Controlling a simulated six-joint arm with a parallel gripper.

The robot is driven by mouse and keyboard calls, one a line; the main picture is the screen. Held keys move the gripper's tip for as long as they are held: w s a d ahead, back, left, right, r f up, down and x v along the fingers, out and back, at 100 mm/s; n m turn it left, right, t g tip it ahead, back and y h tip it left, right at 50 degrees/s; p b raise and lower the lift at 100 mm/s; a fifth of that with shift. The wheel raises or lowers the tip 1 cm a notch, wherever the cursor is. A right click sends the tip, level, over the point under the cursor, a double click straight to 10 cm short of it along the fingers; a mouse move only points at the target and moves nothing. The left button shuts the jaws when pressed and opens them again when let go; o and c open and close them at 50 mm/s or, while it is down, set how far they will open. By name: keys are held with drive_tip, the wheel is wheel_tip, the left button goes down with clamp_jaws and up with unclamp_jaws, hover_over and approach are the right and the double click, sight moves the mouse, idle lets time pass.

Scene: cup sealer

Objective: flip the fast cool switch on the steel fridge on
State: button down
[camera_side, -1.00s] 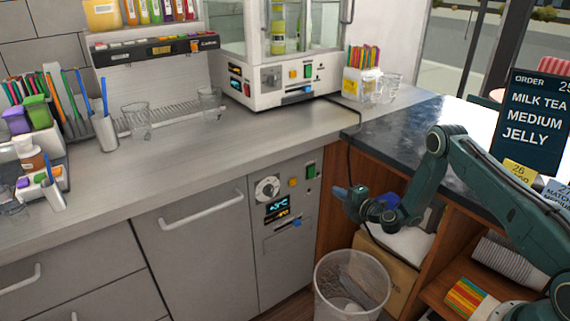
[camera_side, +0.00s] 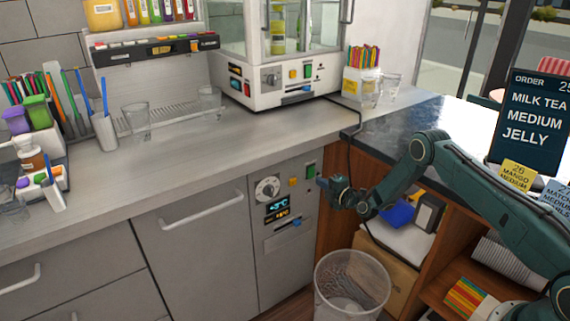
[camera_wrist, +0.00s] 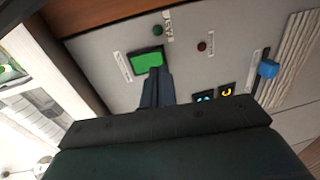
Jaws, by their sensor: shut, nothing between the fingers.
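The steel fridge (camera_side: 284,262) has a control panel at its upper right in the side view. A green rocker switch (camera_side: 311,170) sits at the panel's right end. The same green switch shows in the wrist view (camera_wrist: 148,60), with a small label beside it that I cannot read. My gripper (camera_side: 322,183) is shut and empty, with its tips at the panel's right edge just below the green switch. In the wrist view the fingertips (camera_wrist: 157,72) overlap the switch's lower edge; I cannot tell whether they touch it. The switch's position is unclear.
A green lamp (camera_wrist: 157,30) and a red lamp (camera_wrist: 202,46) sit near the switch. A bin (camera_side: 350,290) stands below my gripper.

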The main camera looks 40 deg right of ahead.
sight(312, 177)
drive_tip(key=shift+w+f, duration=0.15)
drive_tip(key=shift+w, duration=1.15)
drive_tip(key=shift+w+f, duration=0.1)
drive_tip(key=shift+w, duration=0.1)
drive_tip(key=shift+s, duration=0.2)
drive_tip(key=s+f, duration=0.1)
drive_tip(key=s, duration=1.2)
drive_tip(key=shift+s+f, duration=0.3)
drive_tip(key=shift+f, duration=0.05)
idle(0.3)
